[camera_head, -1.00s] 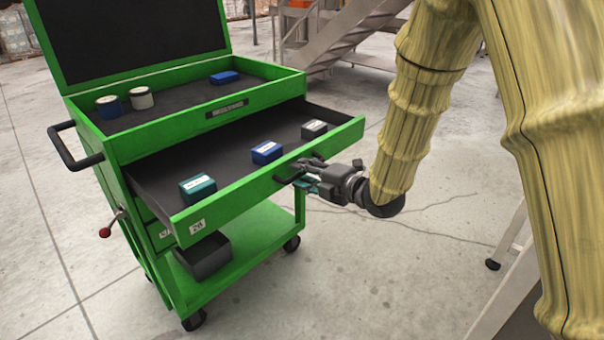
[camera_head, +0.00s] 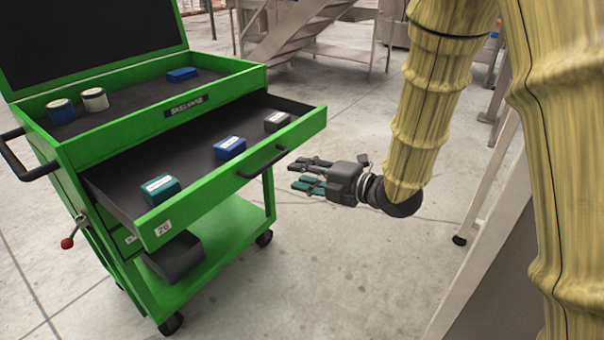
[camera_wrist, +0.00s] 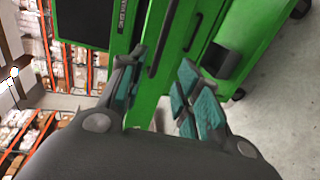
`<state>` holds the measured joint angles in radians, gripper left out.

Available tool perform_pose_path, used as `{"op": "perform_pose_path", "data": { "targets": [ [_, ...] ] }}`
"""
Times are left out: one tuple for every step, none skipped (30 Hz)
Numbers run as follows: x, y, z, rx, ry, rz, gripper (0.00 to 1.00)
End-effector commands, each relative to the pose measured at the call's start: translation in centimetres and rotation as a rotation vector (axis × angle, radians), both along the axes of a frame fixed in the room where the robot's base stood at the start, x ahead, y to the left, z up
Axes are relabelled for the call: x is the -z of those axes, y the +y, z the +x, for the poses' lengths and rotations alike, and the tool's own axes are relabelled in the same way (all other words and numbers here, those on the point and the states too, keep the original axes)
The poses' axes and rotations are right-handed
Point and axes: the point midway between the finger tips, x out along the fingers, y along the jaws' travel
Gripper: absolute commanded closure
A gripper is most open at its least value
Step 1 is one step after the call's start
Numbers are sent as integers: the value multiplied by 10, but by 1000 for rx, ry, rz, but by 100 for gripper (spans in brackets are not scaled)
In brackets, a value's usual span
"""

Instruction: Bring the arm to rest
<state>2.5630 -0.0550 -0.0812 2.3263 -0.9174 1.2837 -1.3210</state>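My gripper (camera_head: 308,176) is open and empty, to the right of the green tool cart in the head view. It is apart from the black handle (camera_head: 263,161) on the open drawer (camera_head: 240,172). In the wrist view its two teal-padded fingers (camera_wrist: 160,98) are spread apart, with the green cart behind them. My arm, in a yellowish ribbed sleeve, comes down from the upper right.
The drawer holds a teal box (camera_head: 160,189), a blue box (camera_head: 230,147) and a grey box (camera_head: 277,121). On the cart top stand two cans and a blue box (camera_head: 182,74). A dark bin (camera_head: 174,257) sits below.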

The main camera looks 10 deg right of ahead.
Motion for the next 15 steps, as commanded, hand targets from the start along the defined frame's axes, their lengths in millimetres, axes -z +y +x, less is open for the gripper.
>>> {"op": "perform_pose_path", "data": {
  "targets": [
    [0,0,0,0,0,0,67],
    [0,0,0,0,0,0,67],
    [0,0,0,0,1,1,67],
    [2,0,0,2,6,2,67],
    [4,0,0,7,14,4,67],
    [9,-1,0,16,30,10,67],
    [15,-3,0,28,48,17,67],
    [22,-4,0,43,75,26,67],
    [34,-7,-1,67,116,40,67],
    [45,-10,-1,91,153,54,67],
    [57,-12,-3,118,196,69,67],
    [74,-17,-5,157,257,90,67],
    [88,-20,-7,190,304,108,67],
    [102,-24,-10,222,353,126,67],
    [120,-28,-14,268,415,148,67]
  ]
}}
